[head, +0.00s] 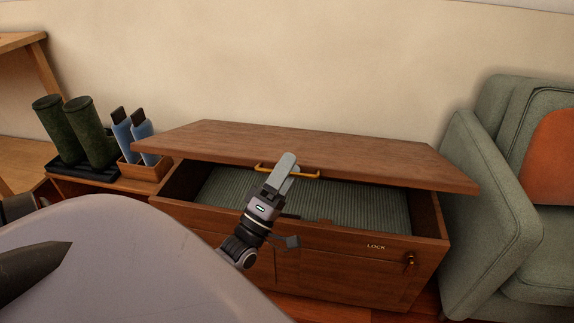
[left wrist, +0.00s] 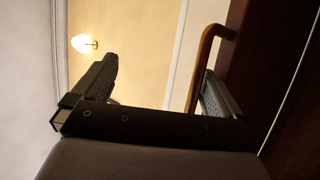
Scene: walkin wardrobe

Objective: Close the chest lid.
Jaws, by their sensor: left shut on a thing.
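The wooden chest (head: 350,270) stands against the wall with its lid (head: 330,155) partly raised. A dark gap shows between the lid's front edge and the box, with a grey-green ribbed lining or cloth (head: 340,205) inside. A yellow handle (head: 312,177) sits on the lid's front edge. In the left wrist view the handle (left wrist: 205,60) passes beside the right-hand finger. My right gripper is not in view.
A green armchair (head: 490,220) stands close to the chest's right. Green boots (head: 75,130) and a wooden box (head: 145,168) with blue items stand on a low bench at the left.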

